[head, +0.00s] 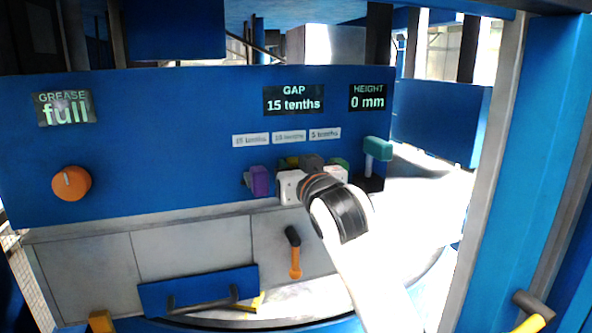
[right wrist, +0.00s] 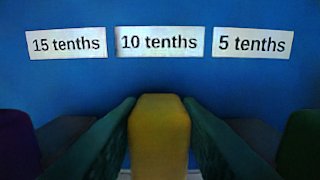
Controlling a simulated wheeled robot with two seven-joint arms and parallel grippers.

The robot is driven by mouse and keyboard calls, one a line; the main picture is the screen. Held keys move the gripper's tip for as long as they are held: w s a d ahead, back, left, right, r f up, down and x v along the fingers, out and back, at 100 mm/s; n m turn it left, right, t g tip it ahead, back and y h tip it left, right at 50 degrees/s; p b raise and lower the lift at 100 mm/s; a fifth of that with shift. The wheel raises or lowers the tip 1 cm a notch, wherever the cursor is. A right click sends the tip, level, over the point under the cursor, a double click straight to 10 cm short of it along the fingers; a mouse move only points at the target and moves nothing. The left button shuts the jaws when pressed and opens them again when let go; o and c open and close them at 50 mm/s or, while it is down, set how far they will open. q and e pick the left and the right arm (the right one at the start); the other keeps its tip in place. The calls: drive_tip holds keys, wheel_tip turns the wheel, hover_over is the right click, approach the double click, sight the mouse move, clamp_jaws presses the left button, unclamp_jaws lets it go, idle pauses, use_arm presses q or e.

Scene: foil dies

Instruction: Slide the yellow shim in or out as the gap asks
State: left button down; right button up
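The yellow shim (right wrist: 160,135) stands out from the blue panel below the "10 tenths" label, in the middle of the right wrist view. My right gripper (right wrist: 160,112) has one dark green finger along each side of it, and the fingertips seem to touch it. In the head view my right gripper (head: 305,172) reaches the shim row and mostly hides the yellow shim. The purple shim (head: 258,180) is to its left and a green shim (right wrist: 301,145) to its right. The gap display (head: 293,100) reads 15 tenths. My left gripper is not in view.
Labels for 15, 10 and 5 tenths (head: 289,137) are above the shims. A teal-topped handle (head: 377,149) stands just right of my gripper. An orange knob (head: 72,183) and an orange-tipped lever (head: 294,255) are farther off. A blue post (head: 535,150) bounds the right side.

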drive_tip(key=shift+o, duration=1.4)
drive_tip(key=shift+w, duration=0.1)
drive_tip(key=shift+w+a+f, duration=0.1)
drive_tip(key=shift+f, duration=0.05)
drive_tip(key=b+v, duration=0.5)
drive_tip(key=v, duration=0.7)
